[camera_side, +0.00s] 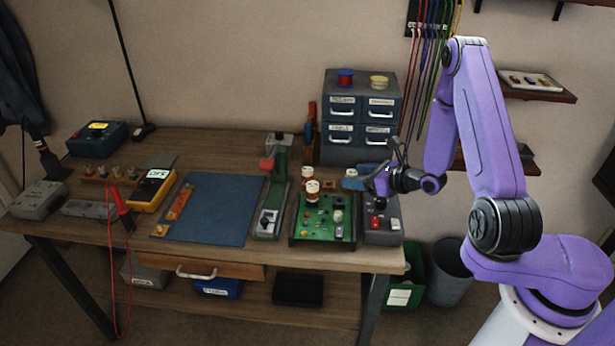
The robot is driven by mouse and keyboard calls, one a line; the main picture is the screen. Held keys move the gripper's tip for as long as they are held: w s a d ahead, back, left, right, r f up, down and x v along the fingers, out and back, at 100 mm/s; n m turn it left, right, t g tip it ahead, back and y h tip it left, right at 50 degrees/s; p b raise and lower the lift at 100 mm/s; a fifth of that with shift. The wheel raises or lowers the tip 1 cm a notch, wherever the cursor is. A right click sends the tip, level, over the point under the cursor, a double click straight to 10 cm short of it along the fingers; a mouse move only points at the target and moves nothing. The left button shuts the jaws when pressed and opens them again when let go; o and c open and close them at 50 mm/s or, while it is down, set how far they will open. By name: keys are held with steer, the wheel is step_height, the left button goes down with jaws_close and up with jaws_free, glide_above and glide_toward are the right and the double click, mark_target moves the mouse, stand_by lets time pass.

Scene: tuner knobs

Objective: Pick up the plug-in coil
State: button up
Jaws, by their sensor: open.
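A brown and cream cylinder that looks like the plug-in coil (313,192) stands upright at the back left of a green circuit board (314,226). A second, similar cylinder (307,172) stands just behind it; I cannot tell for certain which is the coil. My gripper (381,165) is open, to the right of both cylinders and apart from them, near the back right of the bench. Its fingers are small and dark here, and I see nothing between them.
A grey box with red buttons (383,229) sits right of the board. A drawer cabinet (359,117) is behind. A yellow meter (152,189) is further left.

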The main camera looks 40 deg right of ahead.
mark_target(312, 173)
steer(key=shift+w+d+f, duration=0.1)
steer(key=shift+d+f, duration=0.05)
steer(key=shift+f, duration=0.05)
steer(key=x, duration=1.7)
steer(key=shift+f, duration=0.1)
steer(key=shift+c, duration=0.3)
steer(key=c, duration=1.1)
